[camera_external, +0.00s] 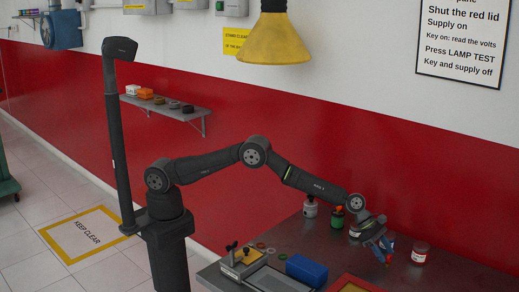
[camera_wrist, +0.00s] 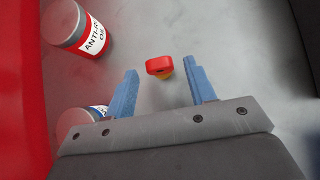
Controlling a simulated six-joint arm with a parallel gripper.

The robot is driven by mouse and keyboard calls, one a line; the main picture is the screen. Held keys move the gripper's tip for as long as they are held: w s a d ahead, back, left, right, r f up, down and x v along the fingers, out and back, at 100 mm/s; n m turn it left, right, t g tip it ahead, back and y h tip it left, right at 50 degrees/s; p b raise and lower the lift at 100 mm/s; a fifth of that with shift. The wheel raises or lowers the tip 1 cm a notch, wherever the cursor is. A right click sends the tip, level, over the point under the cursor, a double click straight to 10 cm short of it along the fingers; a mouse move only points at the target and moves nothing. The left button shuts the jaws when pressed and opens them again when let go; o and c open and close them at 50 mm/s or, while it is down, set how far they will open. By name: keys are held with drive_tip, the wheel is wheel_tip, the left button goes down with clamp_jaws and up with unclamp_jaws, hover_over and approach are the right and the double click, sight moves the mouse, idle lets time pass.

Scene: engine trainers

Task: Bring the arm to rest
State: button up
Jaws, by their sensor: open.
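My gripper (camera_external: 383,252) is at the end of my outstretched arm, low over the right part of the dark bench (camera_external: 455,275). In the wrist view, its two blue fingers (camera_wrist: 161,72) are spread apart with nothing held between them.
A red-and-white labelled can (camera_wrist: 78,28) and a second can (camera_wrist: 78,122) are left of my gripper in the wrist view. A yellow lamp (camera_external: 275,40) hangs above.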

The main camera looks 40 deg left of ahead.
drive_tip(key=shift+x, duration=1.4)
drive_tip(key=shift+a, duration=0.1)
drive_tip(key=shift+r, duration=0.1)
